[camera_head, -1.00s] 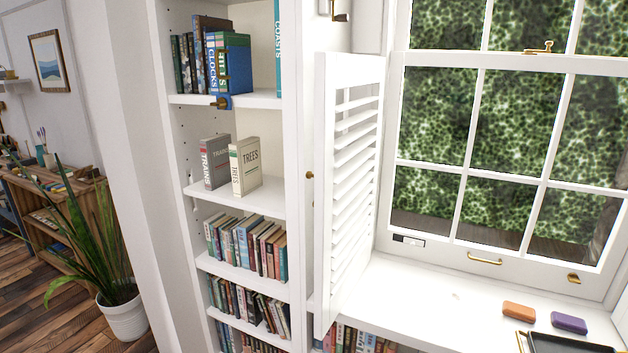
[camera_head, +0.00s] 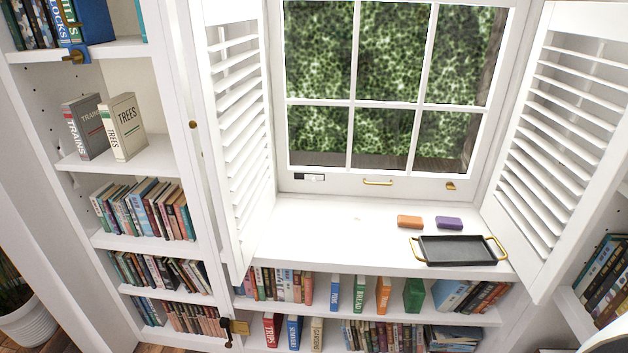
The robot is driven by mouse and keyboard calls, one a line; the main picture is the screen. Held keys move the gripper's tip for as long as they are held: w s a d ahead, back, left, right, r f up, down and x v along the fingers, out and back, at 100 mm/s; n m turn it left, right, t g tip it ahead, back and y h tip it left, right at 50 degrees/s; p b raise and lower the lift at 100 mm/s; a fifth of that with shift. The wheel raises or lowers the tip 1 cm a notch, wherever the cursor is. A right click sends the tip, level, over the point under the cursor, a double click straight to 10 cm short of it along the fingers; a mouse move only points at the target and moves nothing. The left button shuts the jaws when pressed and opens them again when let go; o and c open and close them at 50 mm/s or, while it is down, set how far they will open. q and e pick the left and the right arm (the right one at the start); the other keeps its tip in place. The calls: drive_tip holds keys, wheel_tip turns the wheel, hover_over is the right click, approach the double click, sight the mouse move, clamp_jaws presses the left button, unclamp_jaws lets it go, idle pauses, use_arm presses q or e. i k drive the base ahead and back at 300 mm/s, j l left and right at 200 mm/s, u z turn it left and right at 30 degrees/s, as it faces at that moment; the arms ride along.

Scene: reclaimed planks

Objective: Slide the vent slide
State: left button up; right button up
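A small vent slide (camera_head: 309,177), part black and part white, is set in the lower left of the window's bottom rail. Its black part shows at the left end and its white part to the right. A brass pull handle (camera_head: 378,182) is on the same rail to its right. Neither of my grippers can be made out in view, and nothing touches the vent slide.
Open louvered shutters stand on the left (camera_head: 240,130) and right (camera_head: 560,140) of the window. The sill (camera_head: 330,225) holds an orange block (camera_head: 409,222), a purple block (camera_head: 449,223) and a black tray (camera_head: 457,250) with brass handles. Its left part is clear. Bookshelves (camera_head: 155,155) stand left.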

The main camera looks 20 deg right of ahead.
sight(312, 178)
drive_tip(key=i+l+z, duration=0.85)
drive_tip(key=k, duration=0.25)
drive_tip(key=i+l, duration=0.1)
drive_tip(key=i, duration=0.4)
drive_tip(key=u, duration=0.05)
